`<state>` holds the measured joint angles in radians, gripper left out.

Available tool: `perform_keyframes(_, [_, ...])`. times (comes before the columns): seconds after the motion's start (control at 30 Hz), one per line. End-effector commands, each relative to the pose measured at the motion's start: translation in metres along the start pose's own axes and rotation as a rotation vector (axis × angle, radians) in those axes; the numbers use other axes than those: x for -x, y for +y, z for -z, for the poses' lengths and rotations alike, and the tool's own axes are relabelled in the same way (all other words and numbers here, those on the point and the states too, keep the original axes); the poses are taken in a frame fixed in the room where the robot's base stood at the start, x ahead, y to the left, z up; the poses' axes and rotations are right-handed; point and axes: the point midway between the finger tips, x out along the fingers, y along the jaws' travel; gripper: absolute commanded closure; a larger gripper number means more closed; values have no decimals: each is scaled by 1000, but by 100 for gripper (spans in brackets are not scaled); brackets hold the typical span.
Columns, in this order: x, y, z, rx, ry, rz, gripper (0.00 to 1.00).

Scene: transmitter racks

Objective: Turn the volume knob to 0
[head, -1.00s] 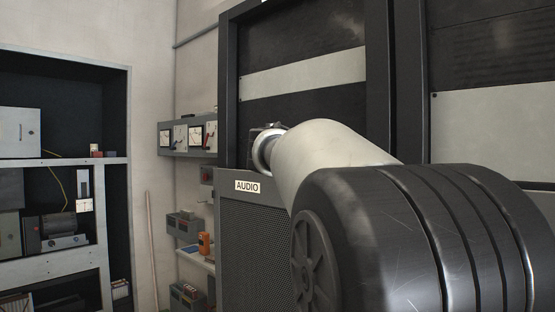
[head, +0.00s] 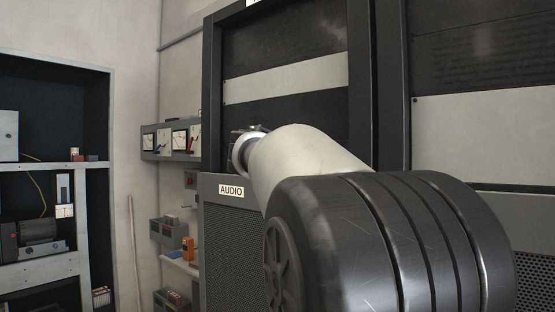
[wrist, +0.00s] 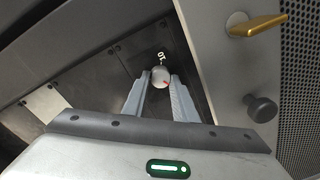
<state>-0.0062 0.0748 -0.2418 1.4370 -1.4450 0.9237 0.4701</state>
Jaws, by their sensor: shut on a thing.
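In the head view my arm covers the knob, and the fingers are hidden behind my wrist. The rack with the "AUDIO" label (head: 231,190) stands just beyond my arm.
A brass handle (wrist: 251,27) and a dark round knob (wrist: 261,108) stick out to the right of my gripper in the wrist view. Meter boxes (head: 171,141) hang on the wall left of the rack. Open shelving (head: 95,165) stands at far left.

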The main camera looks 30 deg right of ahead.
Motion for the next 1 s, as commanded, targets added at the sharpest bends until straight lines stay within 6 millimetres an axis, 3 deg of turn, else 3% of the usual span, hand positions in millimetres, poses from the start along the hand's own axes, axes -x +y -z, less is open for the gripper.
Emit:
perform_keyframes(0.13, [0, -1, 0, 2, -1, 1, 97])
perform_keyframes(0.17, [0, -1, 0, 2, -1, 1, 70])
perform_keyframes(0.27, [0, -1, 0, 1, 0, 1, 56])
perform_keyframes(0.67, [9, -1, 1, -1, 3, 2, 56])
perform_keyframes(0.77, [24, -2, 0, -2, 4, 3, 56])
perform_keyframes(1.0, [82, -2, 0, -1, 5, 2, 56])
